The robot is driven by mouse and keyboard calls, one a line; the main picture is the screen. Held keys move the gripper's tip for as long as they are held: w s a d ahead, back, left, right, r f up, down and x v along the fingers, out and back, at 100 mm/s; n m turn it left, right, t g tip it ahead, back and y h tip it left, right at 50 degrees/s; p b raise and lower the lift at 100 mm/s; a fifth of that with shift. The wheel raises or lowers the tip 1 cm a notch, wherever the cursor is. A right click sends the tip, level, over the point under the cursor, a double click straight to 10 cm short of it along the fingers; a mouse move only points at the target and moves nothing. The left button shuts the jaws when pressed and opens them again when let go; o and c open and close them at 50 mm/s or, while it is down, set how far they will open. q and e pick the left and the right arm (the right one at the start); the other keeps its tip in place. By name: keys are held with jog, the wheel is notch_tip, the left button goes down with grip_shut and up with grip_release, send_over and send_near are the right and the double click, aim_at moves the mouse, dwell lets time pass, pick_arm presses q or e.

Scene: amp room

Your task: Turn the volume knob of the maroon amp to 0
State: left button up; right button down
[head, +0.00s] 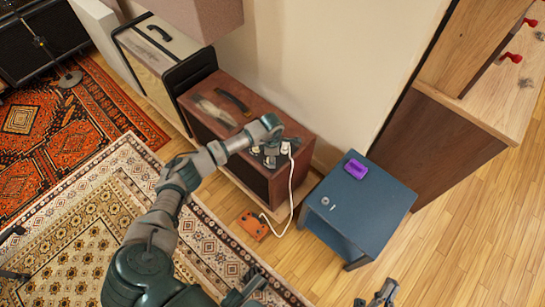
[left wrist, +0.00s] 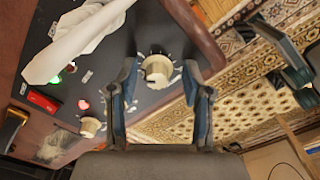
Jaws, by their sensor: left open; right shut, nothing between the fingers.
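The maroon amp (head: 232,120) stands by the wall in the head view, with its control panel at its right end. My left gripper (head: 270,153) is over that panel and partly hides it. In the left wrist view, my open left gripper (left wrist: 161,92) has a finger on each side of a cream knob (left wrist: 157,68) with white marks around it. I cannot tell whether the fingers touch it. A second cream knob (left wrist: 91,126) is to the left. The knob labels are not readable. My right gripper (head: 385,291) is shut and empty at the bottom of the head view.
A white cable (left wrist: 75,45) is plugged into the panel and runs down to an orange pedal (head: 253,225) on the floor. A blue cabinet (head: 365,210) with a purple box (head: 356,169) stands right of the amp. A cream amp (head: 155,58) stands behind it.

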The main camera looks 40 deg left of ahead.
pick_arm(q)
jog(key=shift+a+f, duration=0.15)
jog(key=shift+a, duration=0.25)
grip_shut()
jog(key=shift+a, duration=0.1)
pick_arm(e)
jog(key=shift+a, duration=0.6)
jog(key=shift+w+d, duration=0.1)
